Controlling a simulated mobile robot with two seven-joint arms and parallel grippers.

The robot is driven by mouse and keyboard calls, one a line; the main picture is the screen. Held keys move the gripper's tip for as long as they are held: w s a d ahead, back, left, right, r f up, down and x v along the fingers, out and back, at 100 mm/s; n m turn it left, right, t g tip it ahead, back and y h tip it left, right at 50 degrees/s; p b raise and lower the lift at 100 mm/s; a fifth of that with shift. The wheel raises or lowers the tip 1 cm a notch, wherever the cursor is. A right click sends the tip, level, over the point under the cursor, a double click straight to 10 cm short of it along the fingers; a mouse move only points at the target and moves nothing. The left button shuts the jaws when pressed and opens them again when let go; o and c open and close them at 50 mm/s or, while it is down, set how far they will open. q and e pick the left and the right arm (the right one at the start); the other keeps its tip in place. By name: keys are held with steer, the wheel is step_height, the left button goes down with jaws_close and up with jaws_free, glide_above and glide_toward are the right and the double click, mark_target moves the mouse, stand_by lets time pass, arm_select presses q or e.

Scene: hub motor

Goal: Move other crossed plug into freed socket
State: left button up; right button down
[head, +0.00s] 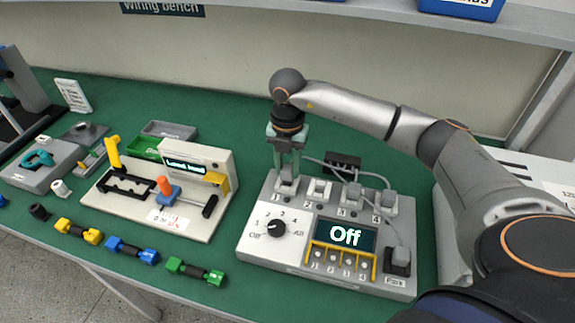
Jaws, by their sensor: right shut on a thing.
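A light grey test box (258,240) stands on the green bench with a row of sockets numbered 1 to 4 along its back. My right gripper (288,172) points down over socket 1 and is shut on a grey plug (288,183) there; whether the plug is fully seated cannot be told. Socket 2 (319,190) shows no upright plug or cable. Grey plugs stand at socket 3 (353,193) and socket 4 (388,201). My left gripper is out of view.
Cables run behind the sockets to a black block (343,162). The box has a dial (276,228) and a screen (345,236) reading "Off". A fixture board (205,219) stands left, with yellow, blue and green connectors (132,249) before it.

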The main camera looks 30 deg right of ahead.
steer(key=shift+f+b, duration=0.45)
steer(key=shift+f, duration=0.3)
steer(key=shift+c, duration=2.3)
jaws_free()
steer(key=shift+r, duration=0.15)
step_height(320, 180, up, 12)
steer(key=shift+r, duration=0.15)
